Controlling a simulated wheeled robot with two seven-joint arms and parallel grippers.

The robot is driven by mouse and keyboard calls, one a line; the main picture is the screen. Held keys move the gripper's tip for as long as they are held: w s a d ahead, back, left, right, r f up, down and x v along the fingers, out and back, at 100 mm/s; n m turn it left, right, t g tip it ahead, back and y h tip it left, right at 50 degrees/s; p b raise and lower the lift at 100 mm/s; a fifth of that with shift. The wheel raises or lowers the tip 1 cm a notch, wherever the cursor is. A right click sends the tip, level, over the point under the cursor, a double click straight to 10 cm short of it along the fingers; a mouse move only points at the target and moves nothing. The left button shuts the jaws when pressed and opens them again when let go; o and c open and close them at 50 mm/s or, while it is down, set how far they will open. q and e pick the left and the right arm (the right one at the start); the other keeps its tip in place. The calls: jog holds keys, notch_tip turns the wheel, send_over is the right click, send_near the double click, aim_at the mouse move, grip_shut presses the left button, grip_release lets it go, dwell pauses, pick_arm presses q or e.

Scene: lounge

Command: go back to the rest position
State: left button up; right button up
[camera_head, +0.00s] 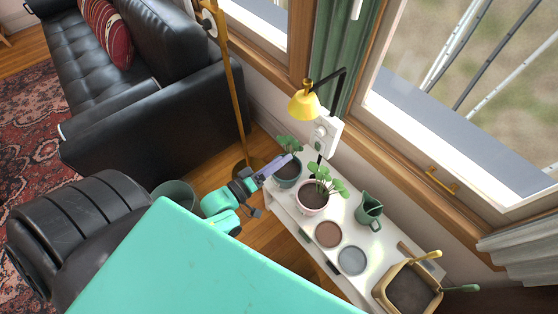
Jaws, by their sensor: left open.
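My left gripper (272,168) is open, with its arm coming in from the left. It is close to a dark green pot (287,183) with a leafy plant, at the left end of a white shelf (284,216). I cannot tell whether the fingers touch the pot or the leaves. Part of the gripper is hard to make out at this size. My right gripper is out of view.
The shelf also holds a pale pink potted plant (311,200), a green jug (369,211), two round dishes (352,261) and a tool tray (383,290). A yellow lamp (303,104) hangs above. A black sofa (160,100) stands behind; a bin (176,190) is on the floor.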

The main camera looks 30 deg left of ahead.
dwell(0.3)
pick_arm(q)
jog(key=s+a+f+m+g+y, duration=0.2)
jog(key=s+f+g, duration=0.1)
jog(key=f, duration=0.5)
jog(key=s+a+f+m+g+y, duration=0.1)
jog(key=s+a+f+g, duration=0.15)
jog(key=f, duration=0.55)
jog(key=s+a+f+m+g+y, duration=0.2)
jog(key=s+a+f, duration=0.15)
jog(key=f, duration=0.55)
jog(key=s+f+m+g+y, duration=0.1)
jog(key=s+f+g, duration=0.3)
jog(key=s, duration=0.6)
jog(key=s+d+f+m+g, duration=0.1)
jog(key=s+f+m+g, duration=0.2)
jog(key=s+f, duration=0.4)
jog(key=s+g, duration=0.1)
jog(key=s, duration=0.2)
jog(key=shift+d+f+m+y, duration=0.2)
jog(key=shift+m+y, duration=0.1)
jog(key=shift+y, duration=0.1)
